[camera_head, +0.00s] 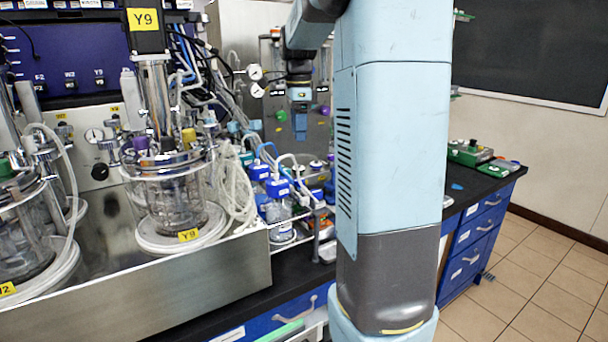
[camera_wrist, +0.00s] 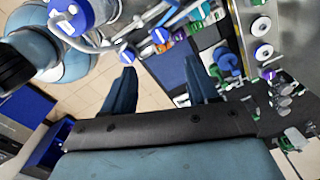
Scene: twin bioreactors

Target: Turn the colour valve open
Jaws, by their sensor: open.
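My gripper (camera_head: 300,122) hangs in front of the metal panel at the back, in the head view. In the wrist view its two dark blue fingers (camera_wrist: 159,68) are spread apart, with nothing between them.
A glass reactor vessel (camera_head: 172,200) labelled Y9 stands in a steel tray (camera_head: 150,295) at left. Blue-capped bottles (camera_head: 277,187) and tubing crowd the bench below my gripper. Two pressure gauges (camera_head: 255,81) are left of it. The tiled floor (camera_head: 545,270) at right is clear.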

